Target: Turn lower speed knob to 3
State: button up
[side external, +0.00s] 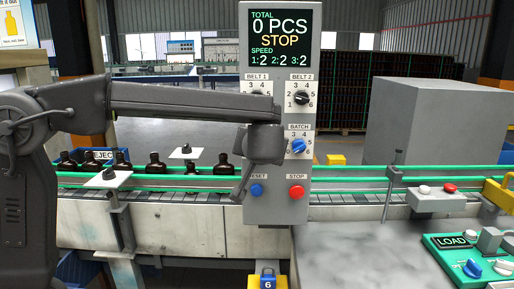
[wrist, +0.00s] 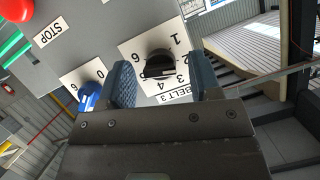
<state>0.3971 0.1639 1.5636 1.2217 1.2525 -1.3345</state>
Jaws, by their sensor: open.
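The lower speed knob (wrist: 160,64) is black and sits on a white dial plate labelled BELT 3 in the wrist view. The knob's exact pointing is hard to tell there. My gripper (wrist: 160,72) is open, with one finger on each side of the knob; whether they touch it is unclear. In the side external view my gripper (side external: 243,182) is in front of the grey panel (side external: 280,209), and my wrist hides the lower knob. The display (side external: 280,38) reads STOP and speed 1:2, 2:2, 3:2.
The blue BATCH knob (side external: 298,146) is right beside the lower knob. BELT 1 (side external: 257,95) and BELT 2 (side external: 301,97) knobs are above. Below are a blue RESET button (side external: 257,190) and a red STOP button (side external: 296,192). Dark bottles (side external: 154,163) stand on the conveyor at left.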

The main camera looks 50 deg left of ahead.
jog(key=shift+c, duration=0.3)
jog(key=c, duration=0.9)
jog(key=shift+w+d+f+m+g+y, duration=0.1)
jog(key=shift+m+g+y, duration=0.35)
jog(key=shift+m+y, duration=0.95)
jog(key=shift+d+m+g+y, duration=0.1)
jog(key=shift+m+g+y, duration=0.45)
jog(key=shift+m, duration=1.55)
jog(key=o, duration=1)
jog(key=shift+c, duration=0.2)
